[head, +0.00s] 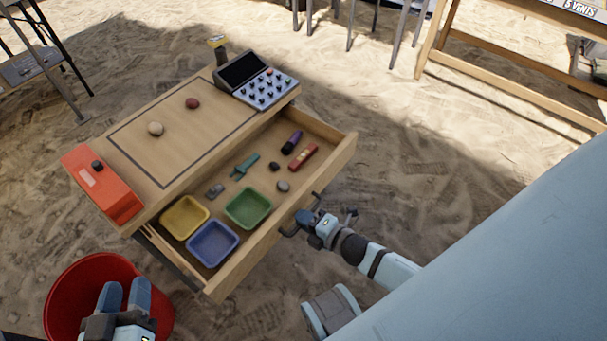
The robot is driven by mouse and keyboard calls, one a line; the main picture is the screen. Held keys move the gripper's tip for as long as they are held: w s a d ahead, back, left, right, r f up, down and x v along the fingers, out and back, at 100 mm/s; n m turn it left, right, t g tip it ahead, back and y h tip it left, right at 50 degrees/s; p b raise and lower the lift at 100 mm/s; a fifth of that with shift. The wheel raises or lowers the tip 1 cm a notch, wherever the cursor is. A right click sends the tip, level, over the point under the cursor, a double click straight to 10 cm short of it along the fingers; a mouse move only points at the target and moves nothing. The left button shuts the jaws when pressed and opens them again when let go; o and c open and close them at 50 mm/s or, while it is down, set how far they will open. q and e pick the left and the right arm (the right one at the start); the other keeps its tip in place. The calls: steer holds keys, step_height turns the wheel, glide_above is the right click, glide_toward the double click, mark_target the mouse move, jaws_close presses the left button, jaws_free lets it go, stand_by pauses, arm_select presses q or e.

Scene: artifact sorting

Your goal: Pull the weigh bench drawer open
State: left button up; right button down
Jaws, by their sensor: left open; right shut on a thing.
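The weigh bench (178,135) stands left of centre with its wooden drawer (330,163) pulled well out towards the lower right. My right gripper (303,221) is at the drawer's front, shut on the dark drawer handle (289,234). The drawer holds yellow (183,217), green (248,208) and blue (213,243) trays, plus several small items. My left gripper (125,296) is over the red bucket (60,292) at the lower left, apart from the drawer. It is open, and nothing shows between its fingers.
On the bench top are an orange box (103,187), two small stones and a device with knobs (265,89). Sandy ground lies around the bench. A wooden table frame (500,62) stands at the upper right. My pale blue body fills the lower right.

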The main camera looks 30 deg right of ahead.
steer(key=c, duration=1.2)
jaws_free()
steer(key=shift+s+d, duration=0.1)
steer(key=shift+s, duration=0.05)
arm_select(q)
steer(key=f+g+p, duration=0.1)
steer(key=s+a+f+y, duration=0.1)
steer(key=f, duration=0.1)
steer(key=a+f+g+y+p, duration=0.1)
steer(key=shift+s+a+f+g+p, duration=0.15)
steer(key=shift+s+f+g+p, duration=0.15)
steer(key=shift+f, duration=0.1)
arm_select(e)
steer(key=v, duration=1.3)
steer(key=shift+s+r, duration=0.1)
steer(key=shift+s, duration=0.1)
arm_select(q)
steer(key=shift+r, duration=0.15)
